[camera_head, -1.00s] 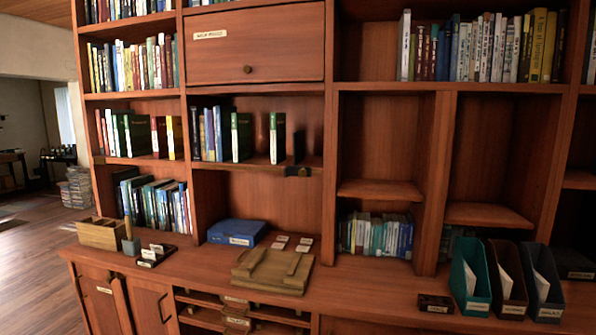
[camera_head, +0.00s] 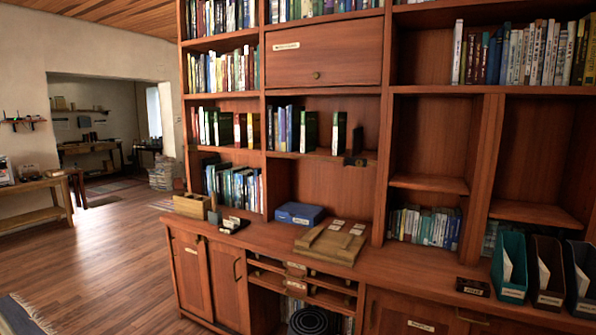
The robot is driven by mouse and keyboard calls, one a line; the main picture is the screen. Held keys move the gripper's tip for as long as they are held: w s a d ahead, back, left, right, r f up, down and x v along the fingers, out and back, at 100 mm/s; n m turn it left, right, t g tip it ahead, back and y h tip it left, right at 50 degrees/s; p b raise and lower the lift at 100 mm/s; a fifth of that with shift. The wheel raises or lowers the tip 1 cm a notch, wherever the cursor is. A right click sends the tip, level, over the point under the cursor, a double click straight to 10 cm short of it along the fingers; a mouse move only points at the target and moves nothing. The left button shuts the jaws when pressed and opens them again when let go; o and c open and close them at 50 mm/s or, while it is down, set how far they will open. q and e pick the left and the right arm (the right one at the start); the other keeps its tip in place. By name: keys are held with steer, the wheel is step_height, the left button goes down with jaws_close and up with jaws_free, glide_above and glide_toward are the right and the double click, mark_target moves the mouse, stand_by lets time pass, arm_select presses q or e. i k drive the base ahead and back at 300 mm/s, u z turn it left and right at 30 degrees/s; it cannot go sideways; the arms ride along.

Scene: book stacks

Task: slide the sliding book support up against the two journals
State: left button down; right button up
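On the middle shelf bay, two dark green journals with pale spines, a left one (camera_head: 309,132) and a right one (camera_head: 339,133), stand upright with a gap between them. A dark upright plate, apparently the sliding book support (camera_head: 357,142), stands to the right of the right journal, with a small gap. A dark block with a brassy end sits at the shelf's front edge below it. Blue and pale books (camera_head: 283,129) stand left of the journals. Neither of my grippers is in view.
The cabinet counter (camera_head: 262,232) below carries a blue box (camera_head: 299,214), a wooden stand (camera_head: 330,244), a wooden box (camera_head: 191,206) and several magazine files (camera_head: 509,266). Open wooden floor (camera_head: 110,265) lies to the left, with a side table (camera_head: 35,200) beyond and a rug corner at lower left.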

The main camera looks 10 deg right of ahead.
mark_target(356, 133)
steer(key=u, duration=0.3)
steer(key=k, duration=0.6)
steer(key=z, duration=0.55)
steer(key=i, duration=0.7)
steer(key=z, duration=0.5)
steer(key=i, duration=0.8)
steer(key=u, duration=0.75)
steer(key=i, duration=0.55)
steer(key=u, duration=0.55)
